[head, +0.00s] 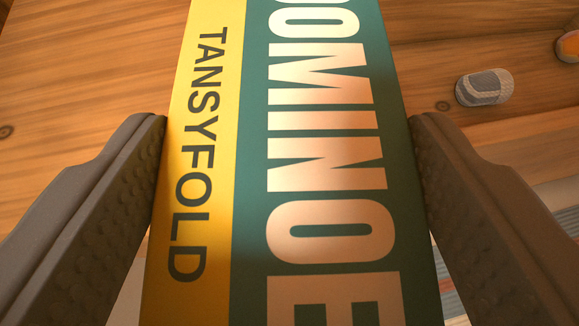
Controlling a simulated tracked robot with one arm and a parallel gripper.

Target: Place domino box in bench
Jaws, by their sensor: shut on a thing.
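The domino box (250,150) is green and yellow, with large pale letters and the dark word TANSYFOLD. It fills the middle of the head view and runs out of the top and bottom edges. My gripper (287,135) has one finger on each side of the box, and it is shut on it. The box hides most of what lies straight ahead. I cannot make out the bench as a separate thing in this view.
A wooden plank floor or surface (80,65) spreads behind the box. An orange rounded item (569,46) is cut off at the right edge. A striped cloth (562,205) shows at lower right.

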